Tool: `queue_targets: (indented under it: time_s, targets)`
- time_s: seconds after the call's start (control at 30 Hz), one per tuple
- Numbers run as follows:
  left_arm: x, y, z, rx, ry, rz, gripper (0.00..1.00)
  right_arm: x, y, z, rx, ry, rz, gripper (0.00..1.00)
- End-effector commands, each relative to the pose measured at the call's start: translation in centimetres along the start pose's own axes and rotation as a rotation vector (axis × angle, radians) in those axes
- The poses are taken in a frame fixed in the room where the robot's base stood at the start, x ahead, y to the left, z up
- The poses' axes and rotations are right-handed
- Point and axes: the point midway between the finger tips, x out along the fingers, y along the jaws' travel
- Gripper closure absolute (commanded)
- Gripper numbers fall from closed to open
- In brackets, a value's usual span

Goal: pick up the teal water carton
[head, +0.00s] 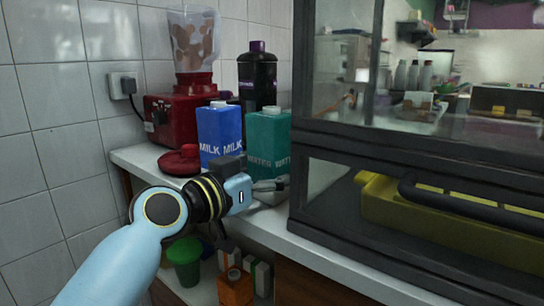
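The teal water carton (268,138), marked WATER, stands upright on the white counter, right of the blue milk carton (220,132) and close to the dark glass case. My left gripper (284,184) is in front of the teal carton's lower part and points right. It covers some of the carton's base. Whether its fingers touch the carton, or how far apart they are, I cannot tell. My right gripper is not in view.
A dark bottle (257,77) stands behind the cartons. A red blender (180,118) and a red lid (180,160) are at the left. The dark-framed case (400,150) blocks the right side. A green cup (184,262) is below the counter (300,245).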

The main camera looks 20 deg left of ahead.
Motion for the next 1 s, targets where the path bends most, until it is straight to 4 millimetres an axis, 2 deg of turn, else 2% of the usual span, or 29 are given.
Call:
queue_targets:
  time_s: [0.2,0.73,1.0]
  targets:
    - [0.08,0.00,0.03,0.000,-0.001,0.000,0.13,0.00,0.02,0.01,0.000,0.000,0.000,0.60]
    - [0.05,-0.01,0.02,0.000,-0.001,0.000,0.82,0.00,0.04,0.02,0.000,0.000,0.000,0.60]
    - [0.06,-0.02,-0.52,0.001,0.003,-0.001,0.83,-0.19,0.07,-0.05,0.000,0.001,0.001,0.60]
